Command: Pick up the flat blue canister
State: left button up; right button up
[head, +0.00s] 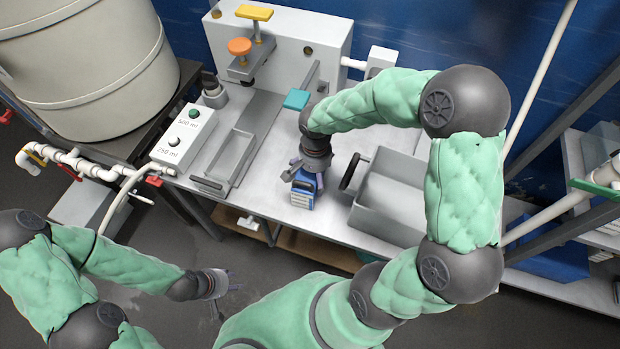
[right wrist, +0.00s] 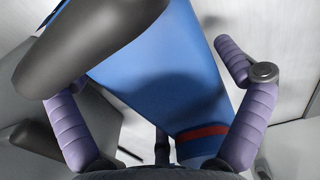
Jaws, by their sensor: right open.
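The flat blue canister (head: 303,193) stands on the white worktop near its front edge, with a pale label on its front. My right gripper (head: 305,171) is directly over it, pointing down. In the right wrist view the blue canister (right wrist: 165,75) fills the middle, with a dark grey handle and a red band. The two purple fingers of my right gripper (right wrist: 158,115) are spread on either side of it; the right finger stands apart from it. My left gripper (head: 220,283) hangs low at the left, away from the worktop, small and unclear.
A grey bin (head: 390,200) with a black handle stands just right of the canister. A narrow tray (head: 228,165) lies to the left, beside a two-button box (head: 185,138). A teal-topped part (head: 296,99) rises behind. A large cream tank (head: 85,65) stands far left.

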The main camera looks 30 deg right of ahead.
jog(key=shift+f, duration=0.55)
jog(key=shift+r, duration=0.15)
jog(key=c, duration=1.4)
